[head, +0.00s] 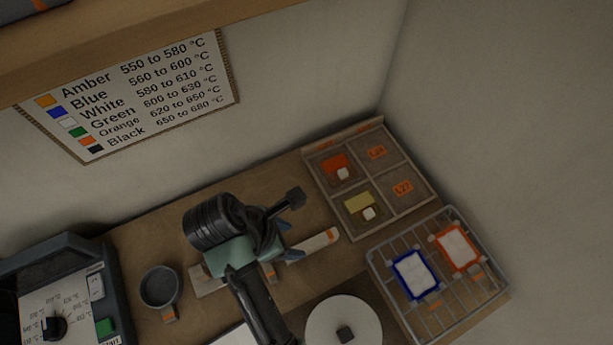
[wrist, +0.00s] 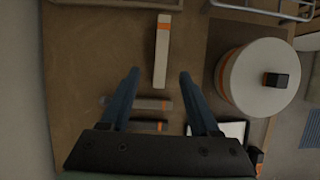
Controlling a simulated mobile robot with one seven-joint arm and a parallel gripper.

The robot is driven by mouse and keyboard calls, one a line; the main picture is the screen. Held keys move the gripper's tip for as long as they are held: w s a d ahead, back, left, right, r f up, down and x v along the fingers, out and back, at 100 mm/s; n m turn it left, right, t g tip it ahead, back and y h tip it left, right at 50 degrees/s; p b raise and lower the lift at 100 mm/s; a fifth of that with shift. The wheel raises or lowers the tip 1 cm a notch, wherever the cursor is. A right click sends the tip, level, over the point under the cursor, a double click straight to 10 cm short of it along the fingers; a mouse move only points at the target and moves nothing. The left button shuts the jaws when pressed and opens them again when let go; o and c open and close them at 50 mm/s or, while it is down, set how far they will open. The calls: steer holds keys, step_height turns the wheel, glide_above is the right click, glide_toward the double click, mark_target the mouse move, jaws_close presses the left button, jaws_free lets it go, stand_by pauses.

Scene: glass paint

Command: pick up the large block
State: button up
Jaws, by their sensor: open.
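A long pale block with an orange band (head: 318,243) lies on the brown worktop, just beyond my fingertips. In the wrist view it is the pale bar (wrist: 161,62), its near end in the gap between the fingertips as pictured. It looks like the largest of the bars. A grey bar with an orange band (wrist: 146,104) and a shorter dark bar (wrist: 150,127) lie crosswise nearer my palm, partly behind the fingers. My gripper (wrist: 158,72) is open and empty, fingers either side of the pale block's line. In the head view my arm partly hides the bars.
A white round disc with a dark knob (head: 343,325) stands right of the bars. A wire rack (head: 378,268) with framed panels and a divided tray (head: 351,239) lie further right. A dark cup (head: 160,287) and a control box (head: 92,250) stand left.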

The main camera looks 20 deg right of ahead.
mark_target(310, 243)
steer(key=x, duration=0.4)
steer(key=shift+s+d+f, duration=0.2)
steer(key=shift+f, duration=0.1)
steer(key=shift+p+x, duration=0.7)
steer(key=shift+x, duration=2.4)
steer(key=shift+w+d+r, duration=0.1)
jaws_close()
